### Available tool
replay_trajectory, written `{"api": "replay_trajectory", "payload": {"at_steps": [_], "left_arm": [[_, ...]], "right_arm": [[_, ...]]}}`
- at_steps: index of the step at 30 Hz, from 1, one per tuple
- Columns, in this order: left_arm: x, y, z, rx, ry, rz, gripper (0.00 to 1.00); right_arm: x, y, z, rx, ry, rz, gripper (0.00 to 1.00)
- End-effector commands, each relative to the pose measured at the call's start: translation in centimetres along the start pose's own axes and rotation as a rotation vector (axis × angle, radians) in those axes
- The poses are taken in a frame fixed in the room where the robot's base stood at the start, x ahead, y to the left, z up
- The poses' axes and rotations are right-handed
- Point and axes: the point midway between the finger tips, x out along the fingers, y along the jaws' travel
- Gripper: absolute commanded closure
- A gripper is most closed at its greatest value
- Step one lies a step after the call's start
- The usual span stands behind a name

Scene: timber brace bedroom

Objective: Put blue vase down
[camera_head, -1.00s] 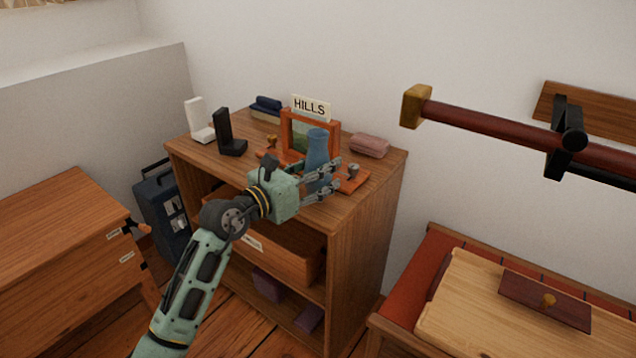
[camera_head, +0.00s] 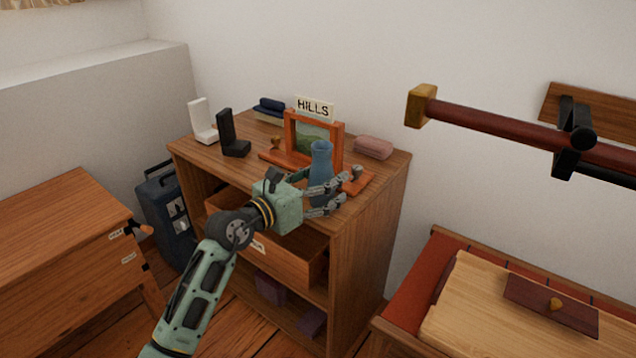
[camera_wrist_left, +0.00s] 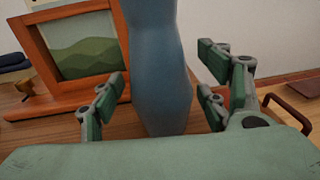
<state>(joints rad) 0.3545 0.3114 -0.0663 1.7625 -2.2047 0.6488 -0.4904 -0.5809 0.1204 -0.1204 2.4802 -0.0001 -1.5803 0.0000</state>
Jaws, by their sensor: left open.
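The blue vase (camera_head: 320,165) stands upright on top of the wooden cabinet (camera_head: 375,193), in front of the orange picture stand (camera_head: 298,133). In the left wrist view the vase (camera_wrist_left: 162,70) rises between my open fingers, with gaps on both sides. My left gripper (camera_head: 330,196) is open around the lower part of the vase, near the cabinet's front edge. The vase's base is partly hidden by the fingers and, in the wrist view, by the gripper body. My right gripper does not show.
An open drawer (camera_head: 278,250) juts out below. A dark red bar (camera_head: 490,118) extends at right.

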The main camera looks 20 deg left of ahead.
Motion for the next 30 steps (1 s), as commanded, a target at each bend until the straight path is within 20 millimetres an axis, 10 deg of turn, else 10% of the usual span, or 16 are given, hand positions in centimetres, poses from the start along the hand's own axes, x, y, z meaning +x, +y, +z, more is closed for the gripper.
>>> {"api": "replay_trajectory", "payload": {"at_steps": [18, 30], "left_arm": [[-10.2, 0.0, 0.0, 0.001, 0.002, 0.001, 0.32], [-12.2, -0.8, 1.0, -0.063, -0.056, -0.011, 0.32]], "right_arm": [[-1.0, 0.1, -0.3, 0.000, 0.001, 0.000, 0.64], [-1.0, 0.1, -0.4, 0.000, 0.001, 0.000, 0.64]]}}
